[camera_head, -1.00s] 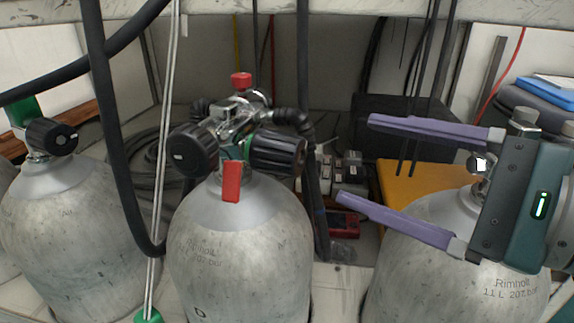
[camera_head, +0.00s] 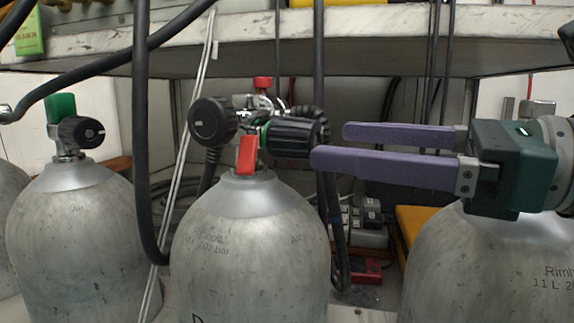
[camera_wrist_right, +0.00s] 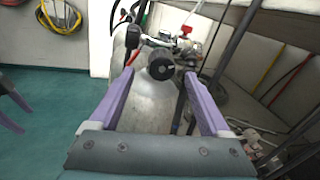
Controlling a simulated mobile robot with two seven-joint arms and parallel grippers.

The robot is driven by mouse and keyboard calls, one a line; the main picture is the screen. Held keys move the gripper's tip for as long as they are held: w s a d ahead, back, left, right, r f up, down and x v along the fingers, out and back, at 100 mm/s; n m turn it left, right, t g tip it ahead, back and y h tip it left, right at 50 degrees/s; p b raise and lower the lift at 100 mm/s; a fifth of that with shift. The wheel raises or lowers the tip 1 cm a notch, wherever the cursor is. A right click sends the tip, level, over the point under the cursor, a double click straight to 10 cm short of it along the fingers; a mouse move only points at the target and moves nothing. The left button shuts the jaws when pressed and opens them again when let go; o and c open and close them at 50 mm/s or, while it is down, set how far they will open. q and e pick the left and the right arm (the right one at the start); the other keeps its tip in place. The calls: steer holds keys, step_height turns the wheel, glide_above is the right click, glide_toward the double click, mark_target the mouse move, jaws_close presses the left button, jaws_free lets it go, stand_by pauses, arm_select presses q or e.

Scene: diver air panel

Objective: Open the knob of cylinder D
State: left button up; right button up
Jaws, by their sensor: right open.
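Cylinder D (camera_head: 250,240) is the grey tank in the middle of the head view, a letter partly showing at its lower edge. Its valve has a black knob (camera_head: 292,137) on the right side and another round black knob (camera_head: 213,120) on the left. A red tag hangs between them. My right gripper (camera_head: 328,145) is open, its purple fingers pointing left at the right-side knob, with the fingertips close to its end. In the right wrist view the knob (camera_wrist_right: 161,68) lies between the fingertips, apparently just ahead of them. Part of my left gripper (camera_wrist_right: 10,105) shows at that view's left edge.
Another tank (camera_head: 70,220) with a black knob stands left, and a third tank (camera_head: 490,265) stands right under my right gripper. A black hose (camera_head: 142,150) and thin cords hang before the tanks. A shelf (camera_head: 400,50) runs above.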

mark_target(317, 139)
steer(key=shift+x, duration=2.4)
steer(key=shift+w, duration=0.1)
jaws_close()
